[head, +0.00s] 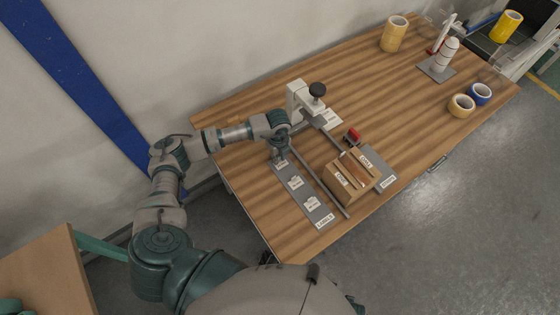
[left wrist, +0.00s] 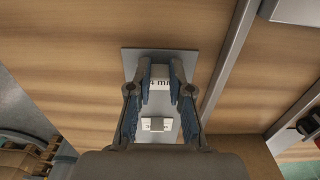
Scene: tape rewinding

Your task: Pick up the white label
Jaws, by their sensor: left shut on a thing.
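My left gripper (head: 280,154) is over the far end of a grey label strip (head: 319,216) on the table. In the left wrist view the left gripper (left wrist: 160,76) points down, its two fingers shut on a white label (left wrist: 160,85) with dark print ending in "mm". The fingers hide the label's sides, and I cannot tell whether it is clear of the strip. Two more white labels stand on the strip, a middle one (head: 296,183) and a near one (head: 312,203). My right gripper is not in view.
A cardboard box (head: 351,179) sits right of the strip, past a metal rail (head: 322,188). A white stand with a black knob (head: 317,90) is behind. Tape rolls (head: 394,34) and a white bottle (head: 446,54) stand farther back. The table's middle right is clear.

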